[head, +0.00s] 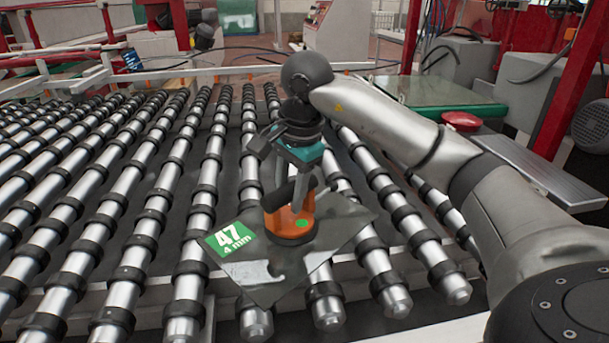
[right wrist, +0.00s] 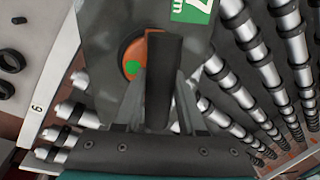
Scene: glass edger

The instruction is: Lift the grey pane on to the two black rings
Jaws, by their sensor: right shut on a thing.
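The grey pane (head: 345,222) is dark and glassy, with a green label reading 47, 4 mm; it appears over the near ends of the rollers. I cannot tell whether it touches them. An orange suction cup (head: 291,222) with a black handle (right wrist: 165,75) sits on the pane. My right gripper (head: 295,190) is shut on that handle from above; it also shows in the right wrist view (right wrist: 160,95). Two black rings (right wrist: 5,90) lie on a pale surface at the left edge of the right wrist view, partly cut off. My left gripper is not in view.
Silver rollers (head: 205,185) with black collars fill the space around and under the pane.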

